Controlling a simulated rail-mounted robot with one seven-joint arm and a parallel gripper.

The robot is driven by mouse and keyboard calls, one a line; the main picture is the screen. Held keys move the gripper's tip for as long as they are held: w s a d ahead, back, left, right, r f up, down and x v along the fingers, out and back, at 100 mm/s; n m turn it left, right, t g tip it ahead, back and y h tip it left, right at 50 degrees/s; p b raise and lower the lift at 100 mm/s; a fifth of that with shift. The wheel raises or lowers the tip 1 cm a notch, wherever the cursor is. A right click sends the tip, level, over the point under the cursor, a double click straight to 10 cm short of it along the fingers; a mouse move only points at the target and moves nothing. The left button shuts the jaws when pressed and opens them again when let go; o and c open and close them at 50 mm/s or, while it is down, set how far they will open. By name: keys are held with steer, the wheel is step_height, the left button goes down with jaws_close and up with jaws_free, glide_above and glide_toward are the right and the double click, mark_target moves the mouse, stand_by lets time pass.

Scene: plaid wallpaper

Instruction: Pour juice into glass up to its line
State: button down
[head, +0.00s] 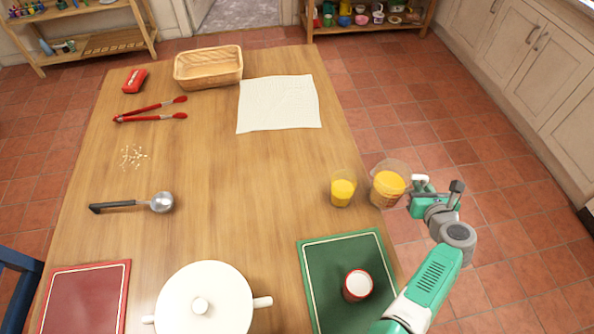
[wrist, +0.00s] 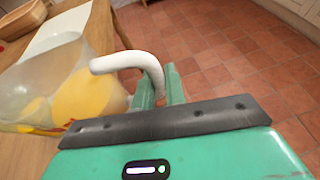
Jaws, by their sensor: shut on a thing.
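A clear pitcher of orange juice (head: 388,186) is at the right edge of the table in the head view. My gripper (head: 421,195) is shut on its white handle, which shows between the green fingers in the wrist view (wrist: 150,70). The pitcher body (wrist: 50,92) looks tilted in the wrist view; the head view does not settle how far. A glass (head: 342,188) stands on the table just left of the pitcher, with orange juice in it. I cannot make out a line on the glass, and no falling stream shows.
A green board (head: 318,262) with a red-and-white can (head: 357,286) lies nearer the front. A white lidded pot (head: 205,300) stands left of it. A white cloth (head: 279,104), basket (head: 208,68), tongs (head: 150,111) and ladle (head: 135,204) lie farther off. The table's middle is clear.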

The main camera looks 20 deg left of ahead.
steer(key=shift+d, duration=0.1)
steer(key=shift+r, duration=0.15)
steer(key=r+p, duration=0.1)
steer(key=a+r+n+h+p, duration=0.1)
steer(key=p, duration=0.1)
steer(key=shift+s+r, duration=0.1)
steer(key=shift+r, duration=0.15)
steer(key=s+a+r+n+t+h+p, duration=0.1)
steer(key=a+r+n+p, duration=0.3)
steer(key=r+p, duration=0.5)
steer(key=shift+s+a+r+n+h, duration=0.2)
steer(key=shift+a+r+n+h, duration=0.1)
steer(key=shift+a+r+h, duration=0.4)
steer(key=shift+s+a+r+n+t+h, duration=0.1)
steer(key=shift+a+r+n+t+h, duration=0.1)
steer(key=shift+r+n+t+h, duration=0.15)
stand_by(1.3)
steer(key=shift+f, duration=0.1)
